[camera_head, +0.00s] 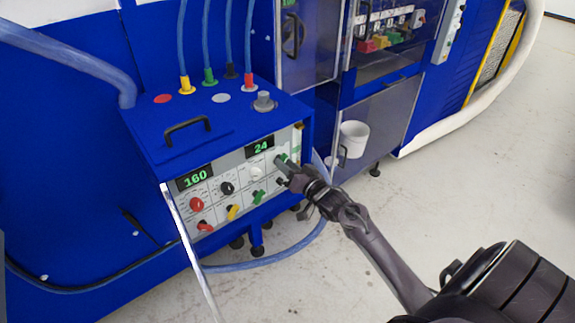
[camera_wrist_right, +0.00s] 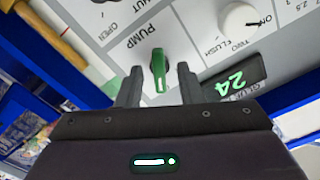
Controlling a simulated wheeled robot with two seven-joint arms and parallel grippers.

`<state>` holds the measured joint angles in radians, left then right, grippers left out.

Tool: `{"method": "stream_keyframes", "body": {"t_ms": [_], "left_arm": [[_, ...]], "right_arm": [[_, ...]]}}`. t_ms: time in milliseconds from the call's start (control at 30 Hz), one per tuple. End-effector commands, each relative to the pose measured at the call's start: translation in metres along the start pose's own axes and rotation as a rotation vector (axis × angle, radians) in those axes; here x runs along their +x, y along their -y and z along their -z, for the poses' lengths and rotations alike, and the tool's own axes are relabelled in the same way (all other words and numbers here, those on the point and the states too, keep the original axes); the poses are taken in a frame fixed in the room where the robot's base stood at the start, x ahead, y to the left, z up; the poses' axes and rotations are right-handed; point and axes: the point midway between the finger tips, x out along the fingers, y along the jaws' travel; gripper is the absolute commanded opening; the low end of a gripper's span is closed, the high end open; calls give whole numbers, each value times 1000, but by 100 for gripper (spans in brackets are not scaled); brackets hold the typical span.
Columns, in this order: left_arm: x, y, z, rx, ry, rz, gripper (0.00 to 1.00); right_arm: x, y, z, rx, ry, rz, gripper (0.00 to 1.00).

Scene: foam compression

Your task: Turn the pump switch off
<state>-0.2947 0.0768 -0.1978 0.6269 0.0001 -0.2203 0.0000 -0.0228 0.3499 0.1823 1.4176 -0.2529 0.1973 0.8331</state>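The green pump switch (camera_wrist_right: 158,66) is on the grey control panel, beside the printed word PUMP. It has a white line on its near end in the right wrist view. In the head view the green switch (camera_head: 282,158) is partly covered by my right gripper (camera_head: 283,165). In the wrist view the fingers of my right gripper (camera_wrist_right: 160,88) are open, one on each side of the switch, with visible gaps. I cannot tell how deep the fingertips reach past it. My left gripper is not in view.
The blue box with the control panel (camera_head: 228,187) carries red, black, white, yellow and green knobs. Green displays read 160 (camera_head: 195,177) and 24 (camera_head: 261,147). A white knob (camera_wrist_right: 239,17) sits near the switch. Blue hoses and a white cup (camera_head: 353,139) are nearby.

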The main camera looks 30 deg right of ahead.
Motion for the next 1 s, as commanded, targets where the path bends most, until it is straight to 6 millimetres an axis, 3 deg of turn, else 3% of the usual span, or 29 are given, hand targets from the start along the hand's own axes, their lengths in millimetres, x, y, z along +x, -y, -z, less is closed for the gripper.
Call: {"method": "stream_keyframes", "body": {"t_ms": [133,400,767,1000], "left_arm": [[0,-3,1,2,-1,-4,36],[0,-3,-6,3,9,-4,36],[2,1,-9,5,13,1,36],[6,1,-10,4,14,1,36]], "right_arm": [[0,0,0,0,0,0,32],[0,0,0,0,0,-1,0],[0,0,-1,-36,1,0,0],[0,-1,-1,-171,1,0,0]]}}
